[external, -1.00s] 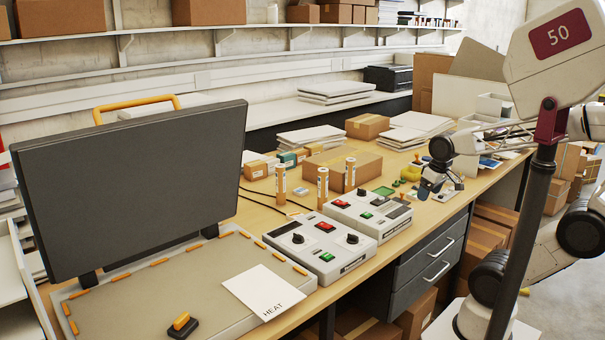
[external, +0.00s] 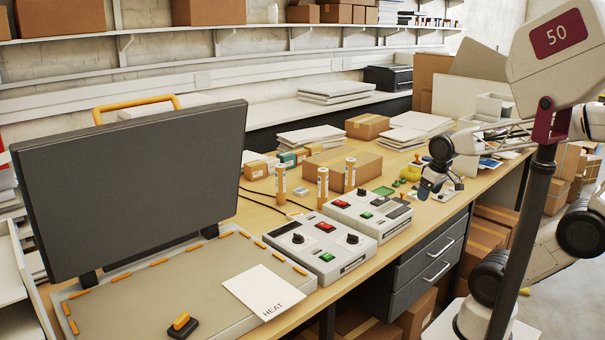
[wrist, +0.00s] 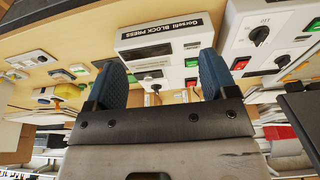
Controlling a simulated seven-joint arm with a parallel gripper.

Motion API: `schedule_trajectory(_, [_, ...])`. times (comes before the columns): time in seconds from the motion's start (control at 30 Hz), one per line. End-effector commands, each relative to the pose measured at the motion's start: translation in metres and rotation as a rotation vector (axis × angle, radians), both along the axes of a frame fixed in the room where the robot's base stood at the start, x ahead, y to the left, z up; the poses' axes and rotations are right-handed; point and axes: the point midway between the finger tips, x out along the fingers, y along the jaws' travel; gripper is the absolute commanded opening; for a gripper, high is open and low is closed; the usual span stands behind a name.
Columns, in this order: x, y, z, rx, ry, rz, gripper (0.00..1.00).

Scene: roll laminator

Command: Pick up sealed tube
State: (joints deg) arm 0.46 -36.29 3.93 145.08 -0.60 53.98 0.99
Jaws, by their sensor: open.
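Three upright tan tubes with pale labels and white tops stand on the bench in the external view: a left one (external: 280,182), a middle one (external: 322,186) and a right one (external: 350,175). I cannot tell which is sealed. My gripper (external: 438,188) is to the right of the tubes, above the bench's front edge, well apart from them. In the wrist view my gripper (wrist: 162,72) has its two dark blue fingers spread with nothing held between them. I cannot make out the tubes clearly in the wrist view.
Two grey control boxes, a near one (external: 318,262) and a far one (external: 372,228), stand in front of the tubes. A cardboard box (external: 333,158) lies behind them. A large dark press lid (external: 130,190) rises at left. Small green and yellow items lie near my gripper.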

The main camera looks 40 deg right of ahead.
Motion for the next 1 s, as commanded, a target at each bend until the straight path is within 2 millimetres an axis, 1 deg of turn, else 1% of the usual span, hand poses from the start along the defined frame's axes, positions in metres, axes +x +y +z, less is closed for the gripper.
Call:
schedule_trajectory(0.47, [0.0, 0.0, 0.0, 0.0, 0.0, 0.0, 0.79])
schedule_trajectory(0.5, [0.0, 0.0, 0.0, 0.0, 0.0, 0.0, 0.76])
schedule_trajectory(0.77, [0.001, 0.0, 0.0, 0.0, -0.002, 0.0, 0.76])
schedule_trajectory(0.87, [0.007, 0.0, 0.0, -0.001, -0.013, 0.0, 0.76])
schedule_trajectory(0.97, [0.022, -0.001, 0.0, -0.005, -0.041, 0.0, 0.76])
schedule_trajectory(1.0, [0.03, -0.001, 0.0, -0.007, -0.058, 0.0, 0.76])
